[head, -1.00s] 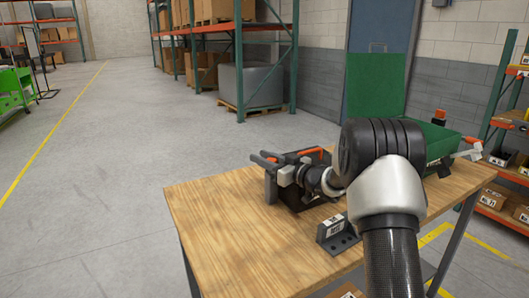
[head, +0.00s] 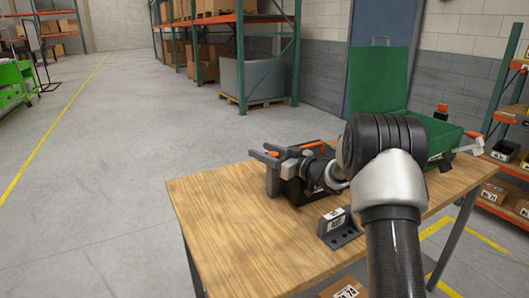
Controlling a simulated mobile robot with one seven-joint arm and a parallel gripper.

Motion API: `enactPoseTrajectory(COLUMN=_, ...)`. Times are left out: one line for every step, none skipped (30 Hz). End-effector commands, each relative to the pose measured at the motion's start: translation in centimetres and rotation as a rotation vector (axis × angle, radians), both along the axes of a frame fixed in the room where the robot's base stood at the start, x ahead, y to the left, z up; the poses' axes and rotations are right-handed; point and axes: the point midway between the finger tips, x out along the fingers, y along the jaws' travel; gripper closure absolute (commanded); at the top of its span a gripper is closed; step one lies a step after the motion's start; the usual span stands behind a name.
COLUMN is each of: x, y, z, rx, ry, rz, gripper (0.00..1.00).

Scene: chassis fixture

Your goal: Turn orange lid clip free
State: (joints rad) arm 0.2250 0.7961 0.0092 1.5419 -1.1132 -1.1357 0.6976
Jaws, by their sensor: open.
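A black fixture (head: 290,190) stands near the back edge of the wooden table (head: 238,243). An orange bar (head: 313,145) shows at its top, and a smaller orange piece (head: 272,154) shows farther left, close to my fingers. I cannot tell which is the lid clip. My gripper (head: 260,151) is over the fixture, its grey fingers pointing left and apart. It looks empty, and contact with the orange parts cannot be made out. My wrist and arm hide the fixture's right side.
A black bracket with a white label (head: 336,226) stands in front of the fixture. A green bin (head: 440,134) with a raised lid is at the table's right back. Bare tabletop lies at the left and front. Shelving with boxes (head: 500,195) is at the right.

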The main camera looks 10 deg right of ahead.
Motion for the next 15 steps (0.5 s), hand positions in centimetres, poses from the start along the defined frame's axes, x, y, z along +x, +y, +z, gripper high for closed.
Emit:
enactPoseTrajectory(x=-0.1, y=0.0, z=0.0, rx=-0.001, ry=0.001, rz=0.0, gripper=0.54)
enactPoseTrajectory(x=-0.1, y=-0.1, z=0.0, rx=-0.001, ry=0.001, rz=0.0, gripper=0.54)
enactPoseTrajectory(x=-0.3, y=-0.3, z=0.0, rx=0.0, ry=0.001, rz=-0.001, gripper=0.54)
enactPoseTrajectory(x=-0.5, y=-0.5, z=0.0, rx=-0.001, ry=0.002, rz=-0.001, gripper=0.54)
enactPoseTrajectory(x=-0.8, y=-0.8, z=0.0, rx=-0.001, ry=0.003, rz=-0.002, gripper=0.54)
enactPoseTrajectory(x=-1.2, y=-1.2, z=0.0, rx=-0.001, ry=0.001, rz=-0.002, gripper=0.54)
enactPoseTrajectory(x=-1.6, y=-1.6, z=0.1, rx=-0.001, ry=0.002, rz=-0.002, gripper=0.54)
enactPoseTrajectory(x=-2.0, y=-1.9, z=0.1, rx=-0.001, ry=0.002, rz=-0.003, gripper=0.54)
enactPoseTrajectory(x=-2.5, y=-2.4, z=0.1, rx=-0.001, ry=0.002, rz=-0.003, gripper=0.54)
enactPoseTrajectory(x=-2.9, y=-2.7, z=0.1, rx=-0.001, ry=0.002, rz=-0.002, gripper=0.54)
enactPoseTrajectory(x=-3.3, y=-3.1, z=0.1, rx=0.0, ry=0.001, rz=-0.003, gripper=0.54)
enactPoseTrajectory(x=-3.8, y=-3.5, z=0.1, rx=0.0, ry=0.001, rz=-0.003, gripper=0.54)
enactPoseTrajectory(x=-4.1, y=-3.8, z=0.1, rx=0.0, ry=0.001, rz=-0.003, gripper=0.54)
enactPoseTrajectory(x=-4.4, y=-4.0, z=0.1, rx=0.0, ry=0.0, rz=-0.002, gripper=0.54)
enactPoseTrajectory(x=-4.8, y=-4.4, z=0.1, rx=-0.001, ry=0.001, rz=-0.002, gripper=0.54)
